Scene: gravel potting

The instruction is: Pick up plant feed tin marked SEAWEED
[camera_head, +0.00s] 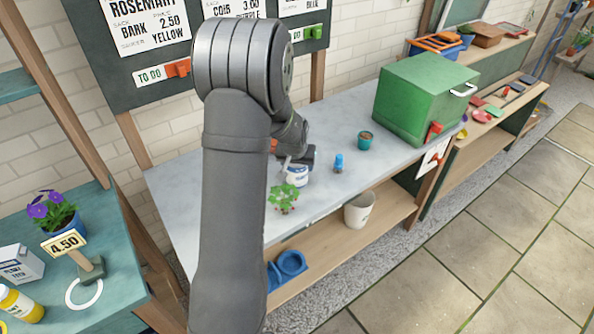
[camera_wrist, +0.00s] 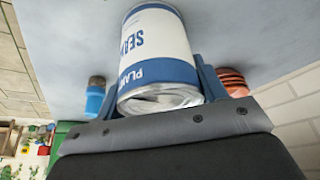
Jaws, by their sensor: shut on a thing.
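The plant feed tin (camera_wrist: 158,45) is white with blue bands, and the letters "SEA" and "PLAN" show on its side in the wrist view. My gripper (camera_wrist: 155,82) is shut on it, with one blue finger on each side. In the head view the tin (camera_head: 297,178) shows just below my gripper (camera_head: 297,160), over the grey bench. I cannot tell whether it touches the bench top. My arm hides part of the bench to the left of it.
A blue bottle (camera_head: 338,163) and a teal pot (camera_head: 365,140) stand right of the tin. A green leafy plant (camera_head: 283,198) is close in front. An orange ribbed thing (camera_wrist: 232,80) is beside one finger. A green box (camera_head: 425,95) stands at the bench's right end.

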